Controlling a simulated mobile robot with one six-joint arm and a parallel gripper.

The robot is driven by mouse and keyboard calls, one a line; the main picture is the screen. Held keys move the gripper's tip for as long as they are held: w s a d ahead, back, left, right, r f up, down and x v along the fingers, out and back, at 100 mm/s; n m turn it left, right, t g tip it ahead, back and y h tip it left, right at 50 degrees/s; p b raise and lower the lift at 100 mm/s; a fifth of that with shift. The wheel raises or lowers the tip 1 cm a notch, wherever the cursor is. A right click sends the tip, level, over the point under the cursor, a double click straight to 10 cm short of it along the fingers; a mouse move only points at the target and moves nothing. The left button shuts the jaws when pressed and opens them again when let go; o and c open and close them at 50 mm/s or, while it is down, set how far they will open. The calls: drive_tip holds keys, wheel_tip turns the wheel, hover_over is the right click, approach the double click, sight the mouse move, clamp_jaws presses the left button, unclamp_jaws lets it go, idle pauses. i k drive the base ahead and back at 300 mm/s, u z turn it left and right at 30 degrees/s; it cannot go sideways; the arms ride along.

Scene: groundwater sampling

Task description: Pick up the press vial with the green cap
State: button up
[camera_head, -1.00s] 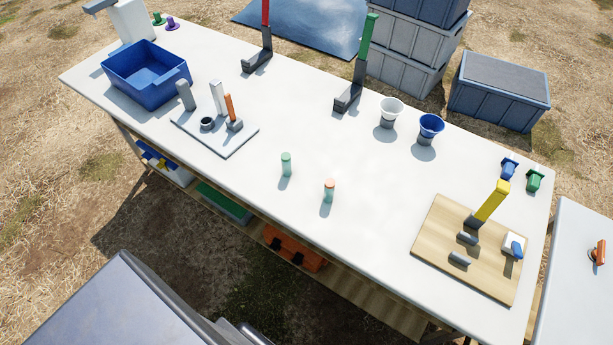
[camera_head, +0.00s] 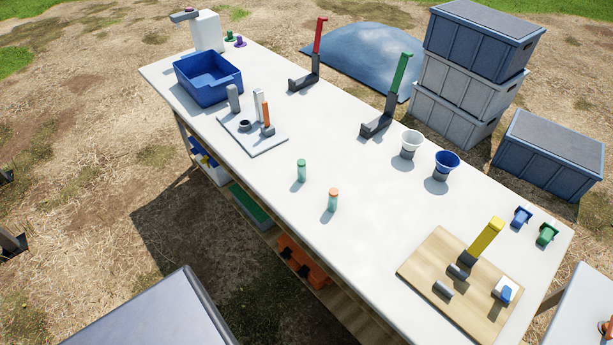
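The press vial with the green cap (camera_head: 301,170) stands upright near the front edge of the white table (camera_head: 275,110), around its middle. A similar vial with an orange cap (camera_head: 333,200) stands upright to its right, a little nearer the front edge. The two vials are apart, with bare table around them. My gripper is not in view.
A blue bin (camera_head: 207,80) and a grey tray (camera_head: 252,138) with upright items are to the left. Red (camera_head: 318,50) and green (camera_head: 397,85) handled stands, a white cup (camera_head: 411,144) and a blue cup (camera_head: 444,165) are behind. A wooden board (camera_head: 420,270) lies right.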

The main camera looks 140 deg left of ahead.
sight(301, 166)
drive_tip(key=z, duration=1.55)
drive_tip(key=k, duration=0.1)
drive_tip(key=u, duration=2.85)
drive_tip(key=k, duration=0.15)
drive_tip(key=u, duration=2.35)
drive_tip(key=k, duration=0.35)
drive_tip(key=u, duration=1.9)
